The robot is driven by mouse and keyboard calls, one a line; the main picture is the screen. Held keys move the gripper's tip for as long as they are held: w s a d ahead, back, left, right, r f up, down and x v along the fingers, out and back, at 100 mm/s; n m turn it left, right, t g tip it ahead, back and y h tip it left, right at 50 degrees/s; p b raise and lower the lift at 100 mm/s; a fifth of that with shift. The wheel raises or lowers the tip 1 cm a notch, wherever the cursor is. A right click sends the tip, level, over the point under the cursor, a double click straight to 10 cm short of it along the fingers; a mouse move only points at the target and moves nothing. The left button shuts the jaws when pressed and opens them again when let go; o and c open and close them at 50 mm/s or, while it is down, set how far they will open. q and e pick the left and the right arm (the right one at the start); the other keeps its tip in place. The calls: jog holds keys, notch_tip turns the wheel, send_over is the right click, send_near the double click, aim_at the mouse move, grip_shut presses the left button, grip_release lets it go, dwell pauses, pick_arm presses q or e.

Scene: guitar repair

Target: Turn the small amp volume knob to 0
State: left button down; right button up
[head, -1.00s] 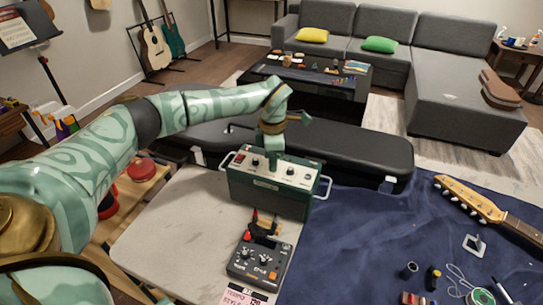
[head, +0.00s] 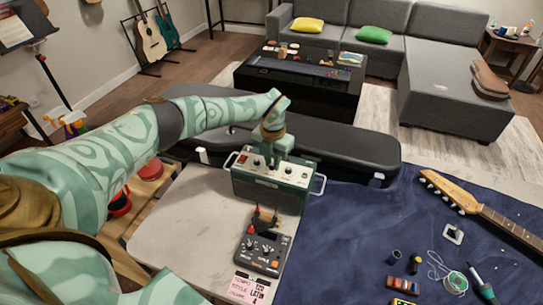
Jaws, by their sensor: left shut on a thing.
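The small amp (head: 268,196) is a dark green box with a pale control panel on top and metal handles at its ends. It stands upright at the back of the light worktop. My left gripper (head: 272,162) points down onto the middle of the panel and is shut on a knob there. The fingers cover that knob, so its pointer and label are hidden. Other small controls show on the panel to either side. My right gripper is not in view.
A dark pedal (head: 262,251) with knobs lies in front of the amp, with a red-and-black tool (head: 265,219) by its back edge. A black case (head: 340,150) lies behind. A blue cloth (head: 350,235) with a guitar neck (head: 480,212) and small tools spreads to the right.

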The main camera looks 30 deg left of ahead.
aim_at(272, 165)
pick_arm(q)
jog(key=shift+r+n+p, duration=0.15)
jog(key=shift+n+p, duration=0.9)
jog(key=shift+n, duration=0.95)
jog(key=shift+w, duration=0.1)
jog(key=c, duration=1.3)
grip_release()
jog(key=shift+c, duration=0.2)
notch_tip(272, 165, up, 16)
jog(key=p, duration=0.3)
